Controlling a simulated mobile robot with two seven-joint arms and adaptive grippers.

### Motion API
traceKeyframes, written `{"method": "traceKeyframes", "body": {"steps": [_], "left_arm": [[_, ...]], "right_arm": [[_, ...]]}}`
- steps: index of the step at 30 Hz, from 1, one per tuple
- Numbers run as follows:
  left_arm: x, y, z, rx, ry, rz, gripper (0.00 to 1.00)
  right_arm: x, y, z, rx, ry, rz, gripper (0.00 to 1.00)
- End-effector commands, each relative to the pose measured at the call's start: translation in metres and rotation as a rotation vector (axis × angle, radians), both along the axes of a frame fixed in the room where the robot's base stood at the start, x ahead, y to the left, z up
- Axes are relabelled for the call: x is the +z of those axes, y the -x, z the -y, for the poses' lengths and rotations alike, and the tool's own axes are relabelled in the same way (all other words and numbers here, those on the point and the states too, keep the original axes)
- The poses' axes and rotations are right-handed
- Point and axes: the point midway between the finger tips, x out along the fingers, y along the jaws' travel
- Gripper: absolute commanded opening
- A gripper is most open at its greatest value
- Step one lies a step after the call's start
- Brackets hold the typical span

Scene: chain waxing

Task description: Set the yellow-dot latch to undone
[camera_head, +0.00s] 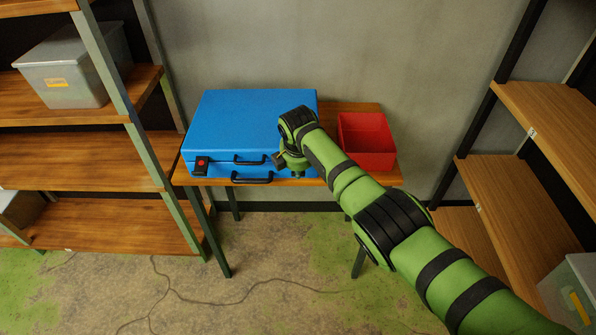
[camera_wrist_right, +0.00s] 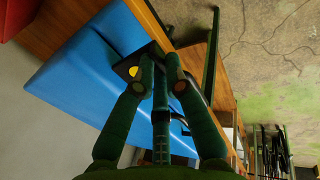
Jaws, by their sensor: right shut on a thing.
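The blue case (camera_head: 235,115) lies closed on a small wooden table. The yellow-dot latch (camera_wrist_right: 131,70) is a dark piece on the case's front, seen in the right wrist view. In the head view my arm hides it. In the head view my right gripper (camera_head: 283,161) is at the right end of the case's front. How far the latch is turned is hidden by the fingers. My left gripper is in neither view.
A red-dot latch (camera_head: 202,165) sits at the front left of the case. Two black handles (camera_head: 249,160) are at the middle front. A red open bin (camera_head: 366,142) stands right of the case. Shelves (camera_head: 85,160) stand on both sides.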

Motion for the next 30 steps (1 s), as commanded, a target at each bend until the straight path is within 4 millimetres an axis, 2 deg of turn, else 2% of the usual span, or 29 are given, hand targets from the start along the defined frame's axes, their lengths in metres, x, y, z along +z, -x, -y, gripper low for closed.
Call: {"method": "traceKeyframes", "body": {"steps": [14,15,16,30], "left_arm": [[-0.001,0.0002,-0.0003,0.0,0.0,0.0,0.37],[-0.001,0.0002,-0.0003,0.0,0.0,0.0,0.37],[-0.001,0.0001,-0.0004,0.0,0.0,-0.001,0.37],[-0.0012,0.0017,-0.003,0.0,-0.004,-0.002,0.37]], "right_arm": [[-0.0005,0.0005,0.0013,-0.002,0.003,-0.012,0.0],[-0.0005,0.0004,0.0013,-0.002,0.003,-0.011,0.25],[-0.0005,0.0004,0.0013,-0.002,0.003,-0.011,0.37],[0.0045,0.0008,0.0001,0.0,0.0,-0.008,0.37]]}}
